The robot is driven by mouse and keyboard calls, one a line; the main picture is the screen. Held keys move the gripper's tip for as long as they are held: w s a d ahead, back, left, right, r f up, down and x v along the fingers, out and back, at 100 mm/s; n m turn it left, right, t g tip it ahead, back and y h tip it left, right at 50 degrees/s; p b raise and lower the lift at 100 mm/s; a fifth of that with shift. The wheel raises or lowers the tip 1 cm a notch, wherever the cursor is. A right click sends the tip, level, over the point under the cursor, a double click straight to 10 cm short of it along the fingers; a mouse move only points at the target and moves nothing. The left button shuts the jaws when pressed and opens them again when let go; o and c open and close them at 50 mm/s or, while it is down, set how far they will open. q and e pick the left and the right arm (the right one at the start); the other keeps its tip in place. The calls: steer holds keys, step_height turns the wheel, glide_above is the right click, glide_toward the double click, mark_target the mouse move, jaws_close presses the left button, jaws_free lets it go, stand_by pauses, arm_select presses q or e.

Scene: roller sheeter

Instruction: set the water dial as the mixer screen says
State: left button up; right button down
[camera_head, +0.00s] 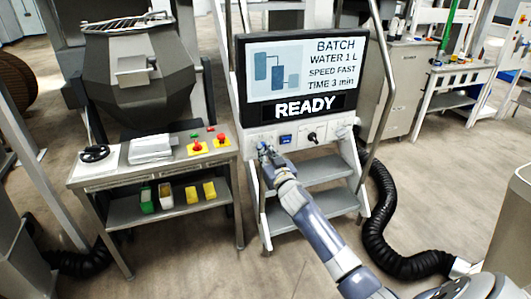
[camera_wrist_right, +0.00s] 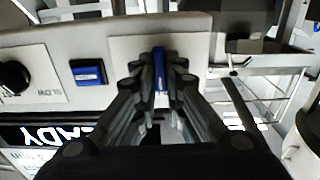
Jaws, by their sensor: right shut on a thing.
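The mixer screen (camera_head: 303,72) reads BATCH, WATER 1 L, SPEED FAST, TIME 3 min, with READY below. My right gripper (camera_head: 264,150) is at the left end of the control panel under the screen. In the right wrist view, my right gripper (camera_wrist_right: 161,85) is shut on a narrow blue upright grip, apparently the water dial (camera_wrist_right: 160,62), on a pale plate (camera_wrist_right: 200,46). The fingers cover the dial's scale, so its setting cannot be read. My left gripper is not in view.
A blue square button (camera_wrist_right: 88,72) and a black speed knob (camera_head: 312,137) sit beside the dial. Steps (camera_head: 310,170) stand below the panel. A table (camera_head: 155,171) with a black handwheel and red buttons is at left; a black hose (camera_head: 385,225) curves at right.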

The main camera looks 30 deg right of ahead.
steer(key=shift+a+f+n, duration=0.1)
steer(key=shift+a+n, duration=0.05)
steer(key=shift+n, duration=4.45)
steer(key=c, duration=1.7)
jaws_free()
steer(key=shift+o, duration=0.2)
steer(key=v, duration=1.2)
steer(key=shift+f, duration=0.15)
